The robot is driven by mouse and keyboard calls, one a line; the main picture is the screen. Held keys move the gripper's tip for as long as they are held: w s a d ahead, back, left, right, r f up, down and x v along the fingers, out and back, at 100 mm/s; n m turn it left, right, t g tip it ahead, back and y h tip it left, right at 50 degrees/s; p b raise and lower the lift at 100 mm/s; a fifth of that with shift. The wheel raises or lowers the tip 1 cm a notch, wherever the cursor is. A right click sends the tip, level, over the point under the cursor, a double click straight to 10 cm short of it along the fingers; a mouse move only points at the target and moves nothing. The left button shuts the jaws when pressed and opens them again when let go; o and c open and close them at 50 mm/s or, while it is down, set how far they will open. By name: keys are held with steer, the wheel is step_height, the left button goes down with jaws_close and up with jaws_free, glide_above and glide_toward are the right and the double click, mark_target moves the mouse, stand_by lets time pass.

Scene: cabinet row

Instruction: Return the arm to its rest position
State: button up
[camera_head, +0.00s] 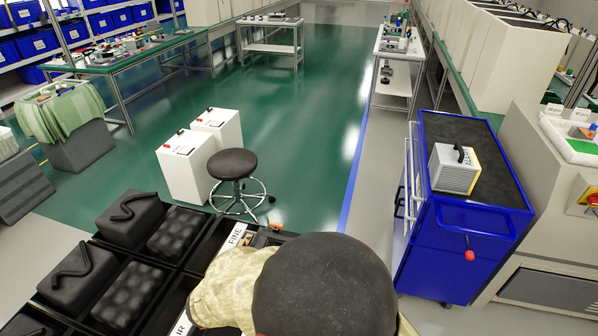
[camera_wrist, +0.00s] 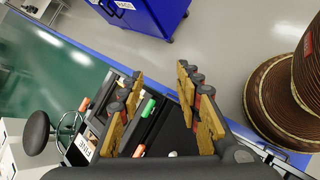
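In the wrist view my gripper (camera_wrist: 160,112) has its two tan-padded fingers well apart. Nothing is held between them. Behind the fingers lies a black tray section (camera_wrist: 172,135) with a green-capped item (camera_wrist: 149,107) in view. In the head view my arm (camera_head: 325,285) shows as a large dark rounded part and a tan part at the bottom centre, over the black trays; the fingers are hidden there.
Black trays with dark foam-like blocks (camera_head: 130,218) fill the lower left. A stool (camera_head: 233,165) and white boxes (camera_head: 188,163) stand beyond. A blue cart (camera_head: 455,225) carries a grey box (camera_head: 454,170) at right. The green floor (camera_head: 310,110) is clear in the middle.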

steer(key=s+d+r+m+y, duration=0.2)
steer(key=s+d+r+m, duration=0.2)
steer(key=d+r+m, duration=0.2)
steer(key=s+d+r+m+y+p, duration=0.1)
steer(key=s+d+r+m+y, duration=0.2)
steer(key=r, duration=0.7)
steer(key=s+d+r+m+y, duration=0.2)
steer(key=s+d+r+m, duration=0.5)
steer(key=d+m, duration=0.3)
steer(key=shift+s+d+r+m+y+p, duration=0.25)
steer(key=shift+d+r+m+y+p, duration=0.15)
steer(key=shift+d+r, duration=0.6)
steer(key=shift+f, duration=0.1)
steer(key=shift+c, duration=0.5)
